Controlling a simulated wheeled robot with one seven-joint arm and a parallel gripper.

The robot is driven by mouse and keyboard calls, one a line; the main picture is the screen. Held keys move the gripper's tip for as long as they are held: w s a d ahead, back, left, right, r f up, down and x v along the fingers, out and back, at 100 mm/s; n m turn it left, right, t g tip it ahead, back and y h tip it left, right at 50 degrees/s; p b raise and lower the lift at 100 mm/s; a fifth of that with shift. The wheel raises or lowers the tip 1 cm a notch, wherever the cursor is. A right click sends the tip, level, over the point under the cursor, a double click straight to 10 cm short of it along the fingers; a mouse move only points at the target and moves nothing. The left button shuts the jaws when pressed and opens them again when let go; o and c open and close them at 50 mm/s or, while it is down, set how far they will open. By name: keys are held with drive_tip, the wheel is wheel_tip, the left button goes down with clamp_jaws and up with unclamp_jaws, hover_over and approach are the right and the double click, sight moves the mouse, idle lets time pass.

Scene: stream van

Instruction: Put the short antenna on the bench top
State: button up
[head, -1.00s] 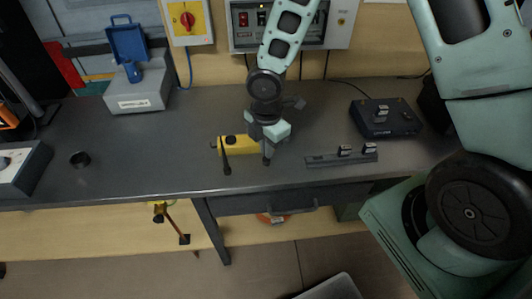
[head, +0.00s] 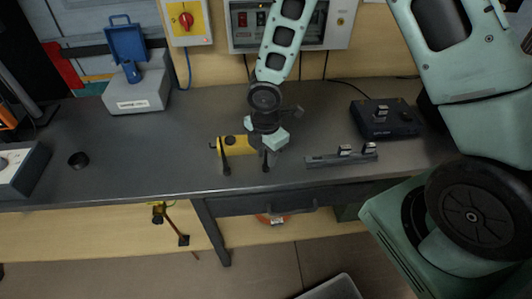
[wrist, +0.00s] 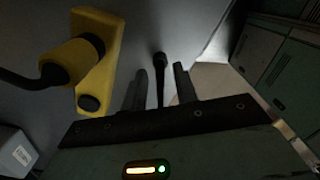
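The short antenna (wrist: 160,80) is a thin black rod with a rounded end. In the wrist view it lies between my gripper's two fingers (wrist: 161,88), with a gap on each side. Its near end is hidden behind the palm edge. In the head view my gripper (head: 266,158) is low over the bench top (head: 130,150), near its front edge, and appears open. A yellow device (head: 232,146) is just left of it, partly covered by the gripper. It also shows in the wrist view (wrist: 103,60), with black fittings.
A black strip with small blocks (head: 330,159) and a dark box (head: 385,118) are to the right. Bench between cup and device is clear.

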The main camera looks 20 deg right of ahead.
wheel_tip(320, 180, up, 11)
drive_tip(key=shift+f+p, duration=0.1)
drive_tip(key=shift+p, duration=0.65)
drive_tip(key=shift+r, duration=0.65)
drive_tip(key=s+a+r+m, duration=0.3)
drive_tip(key=s+r+m, duration=0.2)
drive_tip(key=s, duration=0.4)
drive_tip(key=s+a+r+m, duration=0.3)
drive_tip(key=s+r+m, duration=0.3)
drive_tip(key=s+m, duration=0.2)
drive_tip(key=s, duration=0.2)
drive_tip(key=shift+s+r+m+y, duration=0.2)
drive_tip(key=shift+s+m+y, duration=0.1)
